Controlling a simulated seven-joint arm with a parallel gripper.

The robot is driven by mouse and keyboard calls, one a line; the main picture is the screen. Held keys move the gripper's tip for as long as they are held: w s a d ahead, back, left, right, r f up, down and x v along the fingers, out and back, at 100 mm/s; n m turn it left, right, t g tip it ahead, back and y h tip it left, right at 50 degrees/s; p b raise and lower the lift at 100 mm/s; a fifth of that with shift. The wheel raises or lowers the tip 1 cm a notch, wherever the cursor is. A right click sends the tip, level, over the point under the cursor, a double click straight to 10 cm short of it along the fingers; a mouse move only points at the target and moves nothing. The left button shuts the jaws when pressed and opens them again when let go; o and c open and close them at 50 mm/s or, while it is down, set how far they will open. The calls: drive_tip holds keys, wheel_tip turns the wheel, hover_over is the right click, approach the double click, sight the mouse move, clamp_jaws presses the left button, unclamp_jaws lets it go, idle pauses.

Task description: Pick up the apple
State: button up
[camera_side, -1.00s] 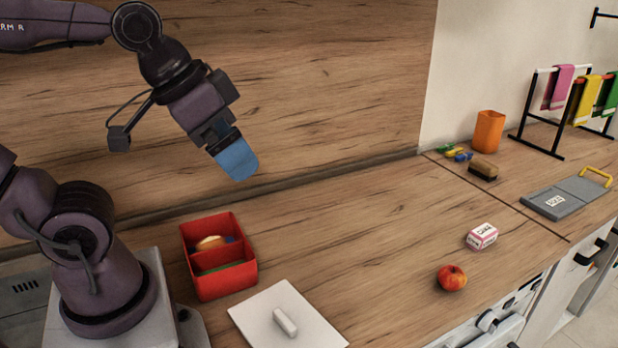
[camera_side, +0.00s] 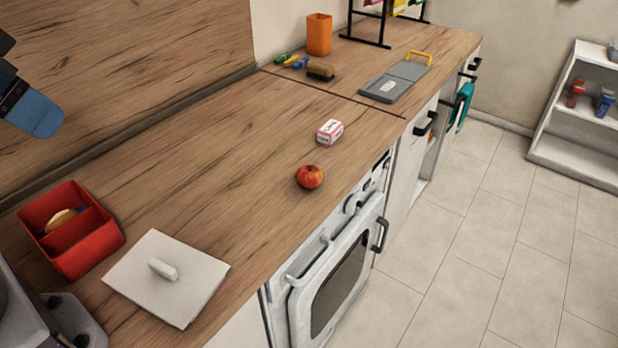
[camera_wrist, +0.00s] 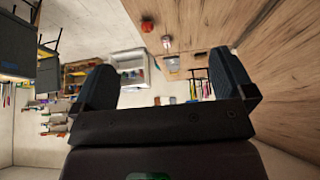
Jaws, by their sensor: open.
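A red apple (camera_side: 309,176) with a yellowish patch sits on the wooden counter, close to its front edge above the oven. It also shows small near the top of the wrist view (camera_wrist: 147,25). My gripper (camera_side: 38,115) is at the left edge of the side view, raised above the counter and far from the apple. In the wrist view the two dark fingers of my gripper (camera_wrist: 160,88) stand wide apart with nothing between them.
A pink and white box (camera_side: 329,132) stands just behind the apple. A red divided bin (camera_side: 108,240) and a white board with a handle (camera_side: 200,275) are at the left. A grey board (camera_side: 385,88), a brush (camera_side: 320,71) and an orange cup (camera_side: 319,35) are farther back. The middle counter is clear.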

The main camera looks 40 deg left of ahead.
drive_tip(key=shift+c, duration=1.2)
